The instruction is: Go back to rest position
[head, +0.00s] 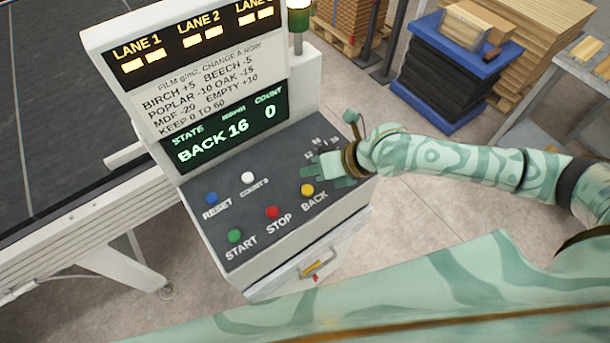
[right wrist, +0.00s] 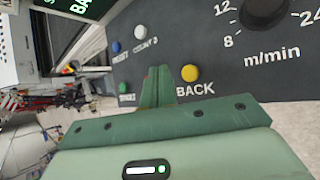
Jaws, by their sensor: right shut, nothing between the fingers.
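My right gripper (head: 318,168) is shut and empty above the right part of the sloped control panel (head: 262,188), near the yellow BACK button (head: 307,190). In the right wrist view its closed fingers (right wrist: 156,84) point at the panel, left of the yellow button (right wrist: 189,73). The gripper covers most of the speed dial in the head view; the black dial (right wrist: 264,12) shows in the wrist view. The display (head: 225,130) reads BACK, 16 and count 0. My left gripper is not in view.
The panel also has blue RESET (head: 212,198), white COUNT 0 (head: 248,178), green START (head: 235,236) and red STOP (head: 272,212) buttons. A conveyor (head: 60,215) lies left. A blue-topped stack (head: 462,60) and a grey table (head: 582,75) stand right. Floor between is clear.

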